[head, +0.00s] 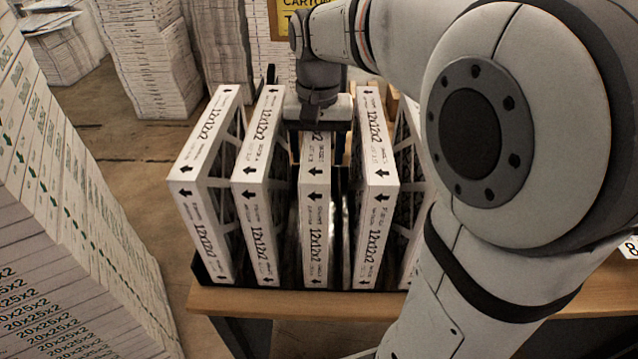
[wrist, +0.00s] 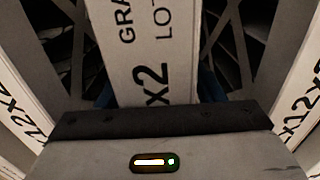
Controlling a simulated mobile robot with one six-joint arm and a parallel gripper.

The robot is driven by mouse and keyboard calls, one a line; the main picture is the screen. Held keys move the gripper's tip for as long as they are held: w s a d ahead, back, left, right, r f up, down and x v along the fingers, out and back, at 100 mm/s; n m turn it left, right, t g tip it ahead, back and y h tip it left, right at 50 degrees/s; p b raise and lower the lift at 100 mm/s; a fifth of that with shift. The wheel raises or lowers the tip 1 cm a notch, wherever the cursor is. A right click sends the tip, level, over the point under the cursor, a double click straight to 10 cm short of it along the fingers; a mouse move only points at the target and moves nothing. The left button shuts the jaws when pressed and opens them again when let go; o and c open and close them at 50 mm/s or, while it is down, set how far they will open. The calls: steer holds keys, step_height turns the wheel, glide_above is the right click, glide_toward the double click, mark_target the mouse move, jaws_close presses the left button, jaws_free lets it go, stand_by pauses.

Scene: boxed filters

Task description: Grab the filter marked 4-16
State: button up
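Several white boxed filters stand upright in a row, marked 12x12x2 with black arrows; I cannot read 4-16 on any. My gripper (head: 318,122) is pointed down over the far part of the middle filter (head: 316,184). In the wrist view the middle filter (wrist: 155,50) runs up from my gripper's dark front edge, with "x2" and part of "LOT" readable. Dark bluish parts show close on both sides of it, perhaps my fingers. My fingertips are hidden, so I cannot tell whether they press on it.
Neighbouring filters stand close at the left (head: 258,145) and right (head: 374,150). The row sits in a black rack (head: 208,280) on a wooden table (head: 255,302). Stacked cartons (head: 60,190) rise at the left, and more stacks (head: 148,55) stand behind.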

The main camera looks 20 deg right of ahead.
steer(key=c, duration=1.3)
steer(key=shift+r, duration=0.1)
